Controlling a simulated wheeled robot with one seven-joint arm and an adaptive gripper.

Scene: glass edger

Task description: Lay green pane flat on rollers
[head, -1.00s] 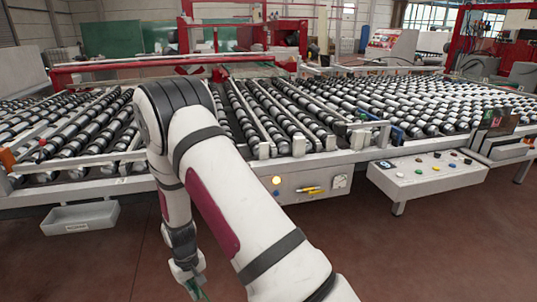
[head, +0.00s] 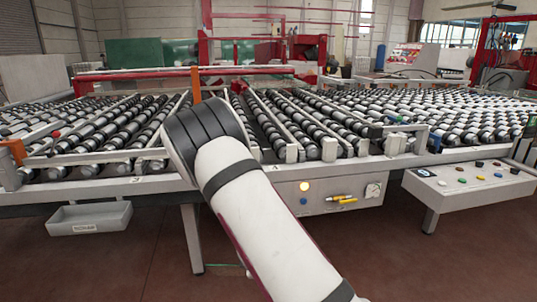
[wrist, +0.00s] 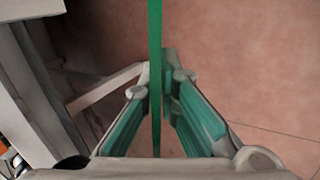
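The green pane (wrist: 155,40) shows edge-on in the wrist view as a thin upright strip running between my fingers. My gripper (wrist: 158,90) has teal pads on both sides of the pane and appears closed on it. In the head view my arm hides the gripper and nearly all of the pane; only a thin green line (head: 228,265) shows beside the arm, low near the floor. The rollers (head: 290,120) are rows of dark and pale wheels on a grey frame, above and beyond the pane. The near rollers I can see are bare.
The frame's front rail (head: 110,184) and a support leg (head: 193,238) stand close to my arm. A grey tray (head: 90,217) hangs at left, and a control panel (head: 470,182) juts out at right. An orange upright (head: 196,84) rises behind my elbow. Reddish floor lies open in front.

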